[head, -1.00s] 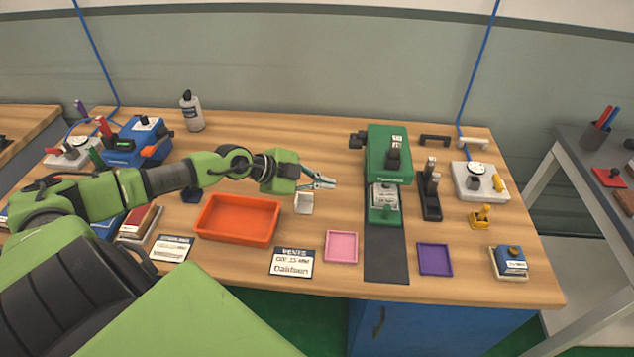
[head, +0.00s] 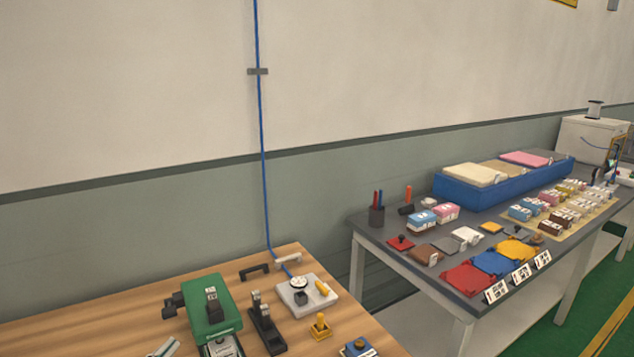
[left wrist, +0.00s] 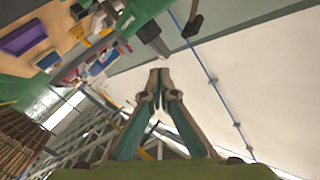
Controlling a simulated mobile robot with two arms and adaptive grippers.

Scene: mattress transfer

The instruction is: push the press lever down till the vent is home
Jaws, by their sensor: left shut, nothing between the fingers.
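The green press (head: 208,305) stands on the wooden bench at the lower left of the head view. A black knob (head: 172,306) sticks out from its left side, and a black piece with a pale label sits on its top front. Which of these is the lever I cannot tell. A pale part (head: 220,346) lies under the press head, cut by the picture's lower edge, so its seating is hidden. My left gripper (head: 165,347) barely shows left of the press, apart from it. In the left wrist view my left gripper (left wrist: 160,78) is shut and empty. My right gripper is not in view.
Right of the press are a black hand tool stand (head: 266,325), a grey plate with a gauge (head: 306,297) and a yellow piece (head: 320,327). A second table (head: 420,252) with trays, pads and labelled packs stands to the right, across a gap. A blue cable hangs down the wall.

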